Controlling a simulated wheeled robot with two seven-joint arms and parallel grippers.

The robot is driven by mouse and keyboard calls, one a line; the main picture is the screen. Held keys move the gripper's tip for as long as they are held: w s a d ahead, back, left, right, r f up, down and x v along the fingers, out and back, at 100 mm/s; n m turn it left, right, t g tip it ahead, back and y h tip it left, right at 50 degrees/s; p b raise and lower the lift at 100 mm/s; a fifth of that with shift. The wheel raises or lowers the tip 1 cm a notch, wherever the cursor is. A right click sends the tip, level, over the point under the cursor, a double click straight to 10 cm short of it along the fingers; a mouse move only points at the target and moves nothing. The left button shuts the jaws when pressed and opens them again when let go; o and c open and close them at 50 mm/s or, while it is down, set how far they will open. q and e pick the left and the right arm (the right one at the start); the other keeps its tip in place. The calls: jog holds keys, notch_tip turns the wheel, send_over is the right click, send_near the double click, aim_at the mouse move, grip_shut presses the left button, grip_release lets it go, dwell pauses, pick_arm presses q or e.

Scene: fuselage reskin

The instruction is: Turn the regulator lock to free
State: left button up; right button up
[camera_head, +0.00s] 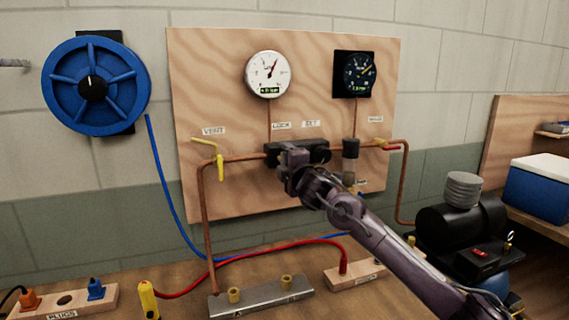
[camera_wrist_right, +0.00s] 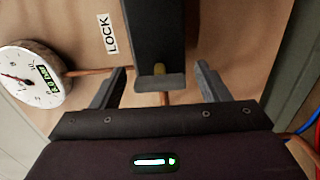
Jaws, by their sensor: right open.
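The regulator (camera_head: 318,150) is a black block on the copper pipe of the wooden panel, below the LOCK label (camera_head: 281,125) and SET label (camera_head: 311,123). My right gripper (camera_head: 284,160) is at the block's left part and covers some of it. In the right wrist view, my right gripper (camera_wrist_right: 160,84) is open, with the black block (camera_wrist_right: 155,30) between and beyond its fingers. A small brass-coloured piece (camera_wrist_right: 159,69) shows at the block's near end, above a grey plate. I cannot tell whether the fingers touch anything. The lock's setting is not readable. My left gripper is out of view.
A white gauge (camera_head: 268,74) and a dark gauge (camera_head: 355,74) sit above the regulator. A blue hose reel (camera_head: 97,86) hangs at left. A metal manifold (camera_head: 262,297) lies on the bench.

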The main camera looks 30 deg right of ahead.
jog(key=b+v, duration=0.1)
jog(key=v, duration=0.6)
jog(key=shift+b, duration=0.4)
